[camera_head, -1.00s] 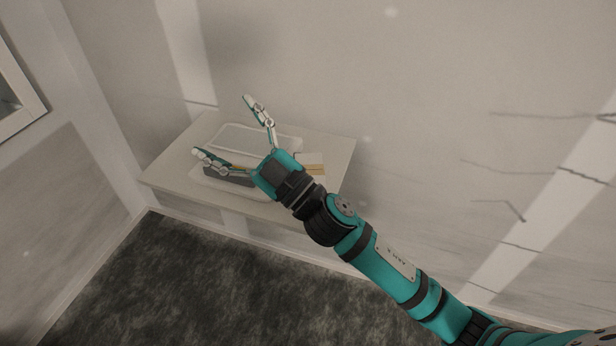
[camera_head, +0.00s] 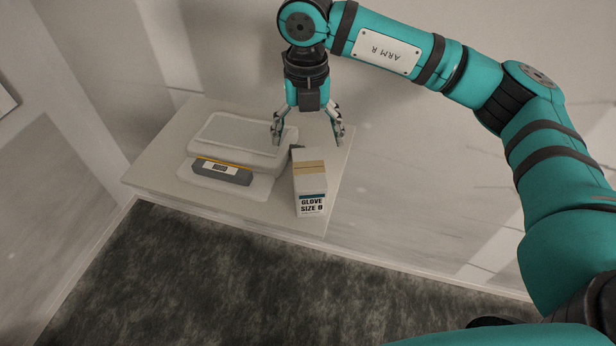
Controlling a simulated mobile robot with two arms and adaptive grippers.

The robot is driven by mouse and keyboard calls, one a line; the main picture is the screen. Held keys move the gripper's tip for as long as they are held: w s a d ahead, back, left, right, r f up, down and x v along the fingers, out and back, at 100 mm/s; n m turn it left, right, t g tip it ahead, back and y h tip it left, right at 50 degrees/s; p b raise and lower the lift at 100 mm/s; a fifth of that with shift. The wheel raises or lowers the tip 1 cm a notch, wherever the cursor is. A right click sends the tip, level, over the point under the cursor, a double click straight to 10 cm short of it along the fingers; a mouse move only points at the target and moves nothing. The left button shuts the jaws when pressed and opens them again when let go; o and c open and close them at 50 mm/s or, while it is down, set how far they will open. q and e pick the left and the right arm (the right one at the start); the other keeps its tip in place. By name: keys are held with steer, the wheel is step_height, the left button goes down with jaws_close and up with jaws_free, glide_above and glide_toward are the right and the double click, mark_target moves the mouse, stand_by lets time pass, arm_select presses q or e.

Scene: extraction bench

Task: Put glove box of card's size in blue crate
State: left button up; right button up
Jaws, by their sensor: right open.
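A glove box (camera_head: 309,187), white with a tan strip across its top and the print "GLOVE SIZE 8" or similar on its front, stands on the bench near the right front edge. The last character of the print is too small to be sure of. My right gripper (camera_head: 306,143) hangs above and just behind the box, pointing down. It is open and empty, its fingers spread apart. No blue crate and no card show in this view. My left gripper is not in view.
A light bench (camera_head: 150,178) stands against the wall. A scale-like device (camera_head: 221,173) with a grey front panel and a white lidded top sits left of the box. The bench's left end is bare, and dark floor lies in front.

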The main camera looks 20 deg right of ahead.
mark_target(307, 170)
step_height(307, 170, down, 10)
steer(key=shift+f+p, duration=0.1)
steer(key=shift+p, duration=1)
steer(key=f, duration=0.1)
steer(key=f+p, duration=0.1)
steer(key=f, duration=0.1)
steer(key=f+p, duration=0.1)
steer(key=shift+w+d+f, duration=0.25)
steer(key=shift+d+f, duration=0.05)
steer(key=shift+f, duration=0.35)
steer(key=c, duration=1.5)
steer(key=shift+r, duration=0.1)
